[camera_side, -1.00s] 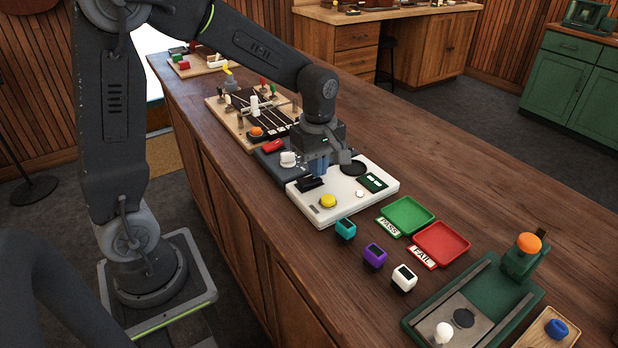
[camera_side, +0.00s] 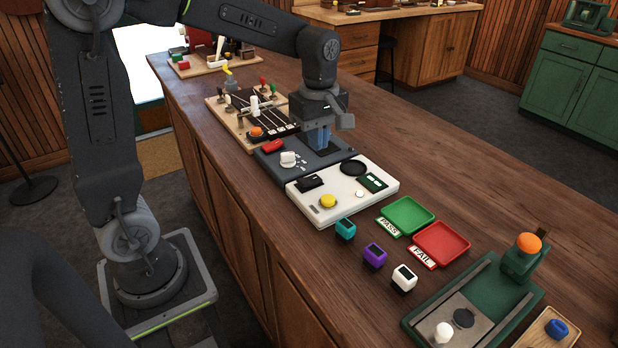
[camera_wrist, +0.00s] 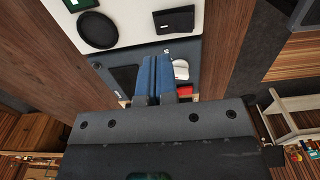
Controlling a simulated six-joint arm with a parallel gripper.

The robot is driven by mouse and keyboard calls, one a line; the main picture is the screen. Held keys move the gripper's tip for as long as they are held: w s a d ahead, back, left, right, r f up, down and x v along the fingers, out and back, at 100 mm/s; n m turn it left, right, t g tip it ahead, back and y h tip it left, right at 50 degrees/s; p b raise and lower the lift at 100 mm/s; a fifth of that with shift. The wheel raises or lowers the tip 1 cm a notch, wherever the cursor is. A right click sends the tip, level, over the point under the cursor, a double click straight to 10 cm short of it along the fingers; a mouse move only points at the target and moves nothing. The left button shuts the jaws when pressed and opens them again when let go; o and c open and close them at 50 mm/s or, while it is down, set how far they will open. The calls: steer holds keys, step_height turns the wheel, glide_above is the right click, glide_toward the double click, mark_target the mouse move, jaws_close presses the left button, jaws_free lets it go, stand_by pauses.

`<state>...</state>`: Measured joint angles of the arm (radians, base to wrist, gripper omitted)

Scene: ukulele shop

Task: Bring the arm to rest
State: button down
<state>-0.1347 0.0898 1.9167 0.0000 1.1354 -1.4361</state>
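My gripper (camera_side: 322,138) hangs fingers-down above the dark grey panel (camera_side: 275,172), behind the white board. In the wrist view the two blue fingers (camera_wrist: 155,78) lie side by side, with no clear gap between them and nothing seen held. The panel carries a white knob (camera_side: 288,158) and a red part (camera_side: 272,146); the knob also shows beside the fingers in the wrist view (camera_wrist: 181,70). Whether the fingertips touch the panel is unclear.
The white board (camera_side: 318,209) has a yellow button (camera_side: 327,201) and a black disc (camera_side: 354,167). Nearby are a green tray (camera_side: 408,214), a red tray (camera_side: 441,243) and small teal, purple and white blocks. A stringed board (camera_side: 225,118) stands behind.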

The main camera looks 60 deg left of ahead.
steer(key=s+d+r+m+t, duration=0.2)
steer(key=s+m, duration=0.6)
steer(key=m, duration=0.1)
steer(key=s+d+r+m+t, duration=0.1)
steer(key=s+d+m+t, duration=0.2)
steer(key=s+m, duration=0.5)
steer(key=shift+r+m+t, duration=0.3)
steer(key=shift+r+m, duration=0.05)
steer(key=shift+m, duration=0.15)
